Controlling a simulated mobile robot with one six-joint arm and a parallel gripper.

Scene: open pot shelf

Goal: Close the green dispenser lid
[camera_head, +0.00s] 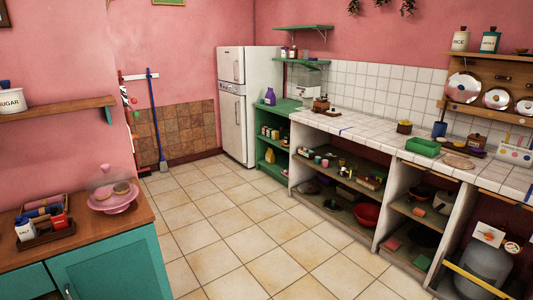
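A green rectangular container (422,147) sits on the white tiled counter at the right. It is the closest match to the green dispenser, but it is small here and I cannot be sure that it is the one. I cannot make out a separate lid or whether it is open. My gripper is not in view.
The tiled counter (365,128) runs along the right wall above open shelves with pots and a red bowl (365,215). A green shelf unit (277,115) stands beside a white fridge (238,120). A teal cabinet (110,270) fills the lower left. The tiled floor (215,225) between is clear.

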